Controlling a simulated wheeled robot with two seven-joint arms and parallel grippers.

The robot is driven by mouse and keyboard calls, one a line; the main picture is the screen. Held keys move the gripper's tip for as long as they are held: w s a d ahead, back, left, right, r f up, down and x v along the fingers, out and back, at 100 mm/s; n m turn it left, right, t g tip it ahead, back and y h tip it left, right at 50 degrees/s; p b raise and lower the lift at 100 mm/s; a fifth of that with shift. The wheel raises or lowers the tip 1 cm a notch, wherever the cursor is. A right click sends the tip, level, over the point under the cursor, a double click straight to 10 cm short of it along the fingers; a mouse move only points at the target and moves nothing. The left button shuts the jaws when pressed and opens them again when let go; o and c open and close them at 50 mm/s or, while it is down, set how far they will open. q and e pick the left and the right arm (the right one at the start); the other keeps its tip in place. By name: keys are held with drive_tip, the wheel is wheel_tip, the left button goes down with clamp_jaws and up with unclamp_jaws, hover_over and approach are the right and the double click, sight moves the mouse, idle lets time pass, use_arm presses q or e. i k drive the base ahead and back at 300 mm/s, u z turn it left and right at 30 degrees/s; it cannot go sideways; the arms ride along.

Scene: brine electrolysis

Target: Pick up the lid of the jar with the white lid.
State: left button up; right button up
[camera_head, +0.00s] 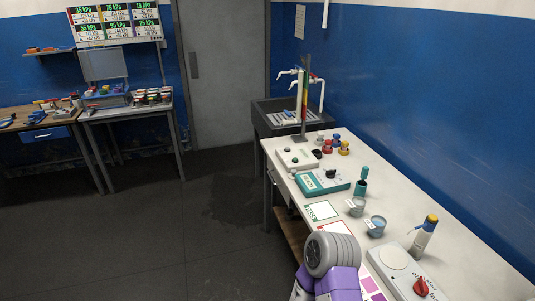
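I cannot make out a jar with a white lid for certain. A group of small jars or bottles (343,149) with yellow, red, blue and dark colours stands toward the far end of the white bench (455,270). Several small jars (152,96) with red and dark tops stand on the table at the far left, too small to tell apart. A purple and grey link of one of my arms reaches over the bench's near front edge. Neither gripper's fingers show.
On the bench are a teal device (322,182), a white device (297,157), two grey cups (376,227), a dark green bottle (361,187), a yellow-topped bottle (424,237) and a red-knobbed plate device (395,257). A dark sink (270,118) adjoins. The floor (150,230) at left is clear.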

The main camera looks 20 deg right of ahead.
sight(292, 175)
drive_tip(key=i, duration=2.5)
drive_tip(key=z, duration=2.75)
